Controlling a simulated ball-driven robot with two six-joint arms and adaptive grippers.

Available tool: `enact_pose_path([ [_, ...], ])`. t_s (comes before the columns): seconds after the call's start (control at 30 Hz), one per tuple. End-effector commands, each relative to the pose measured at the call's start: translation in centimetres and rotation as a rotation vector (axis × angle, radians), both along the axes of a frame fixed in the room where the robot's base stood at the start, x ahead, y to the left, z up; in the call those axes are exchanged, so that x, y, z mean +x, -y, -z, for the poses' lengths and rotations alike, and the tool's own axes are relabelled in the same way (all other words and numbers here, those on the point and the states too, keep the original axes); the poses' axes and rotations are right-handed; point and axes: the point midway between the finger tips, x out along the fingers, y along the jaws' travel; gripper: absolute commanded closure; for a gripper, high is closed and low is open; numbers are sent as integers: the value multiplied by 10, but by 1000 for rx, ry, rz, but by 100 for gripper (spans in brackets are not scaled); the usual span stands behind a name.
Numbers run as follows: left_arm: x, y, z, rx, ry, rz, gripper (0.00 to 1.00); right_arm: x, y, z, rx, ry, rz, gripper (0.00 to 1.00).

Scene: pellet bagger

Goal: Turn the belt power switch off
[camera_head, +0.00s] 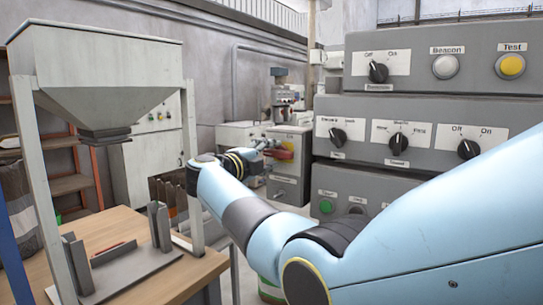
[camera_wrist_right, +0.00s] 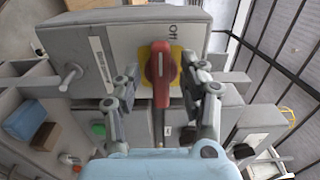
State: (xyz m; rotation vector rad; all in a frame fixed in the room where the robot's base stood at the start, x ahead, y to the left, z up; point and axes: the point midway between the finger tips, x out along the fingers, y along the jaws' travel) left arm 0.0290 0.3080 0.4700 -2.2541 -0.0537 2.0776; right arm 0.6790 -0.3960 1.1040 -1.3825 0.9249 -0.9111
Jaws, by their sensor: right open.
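The belt power switch is a red rotary handle (camera_wrist_right: 161,80) on a yellow plate (camera_wrist_right: 176,56), fixed to a grey box (camera_wrist_right: 125,42) in the right wrist view. The switch also shows small in the head view as a red patch (camera_head: 284,154). My right gripper (camera_wrist_right: 161,72) is open, with one finger on each side of the handle. Gaps show between fingers and handle; I cannot tell any contact. In the head view the right gripper (camera_head: 268,146) is small at the red patch. My left gripper is not in view.
A grey control panel (camera_head: 418,105) with several knobs and buttons stands at the right, behind my right arm. A hopper (camera_head: 95,75) on a frame stands over a wooden table (camera_head: 110,225) at the left. In the wrist view, a metal lever (camera_wrist_right: 70,74) sticks out left of the switch.

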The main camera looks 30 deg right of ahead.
Motion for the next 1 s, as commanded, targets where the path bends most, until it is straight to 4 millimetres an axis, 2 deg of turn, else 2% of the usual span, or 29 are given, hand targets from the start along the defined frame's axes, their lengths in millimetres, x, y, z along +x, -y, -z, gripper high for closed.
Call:
enact_pose_path([
  [0.2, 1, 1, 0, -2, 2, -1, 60, -15, -37, 1, 3, -1, -1, 58],
  [0.37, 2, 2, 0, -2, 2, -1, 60, -23, -54, 1, 1, -1, 1, 58],
  [0.9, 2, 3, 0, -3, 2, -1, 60, -24, -58, 1, -1, -2, 1, 58],
  [1.0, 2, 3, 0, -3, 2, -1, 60, -28, -58, 10, -1, -17, 2, 58],
])
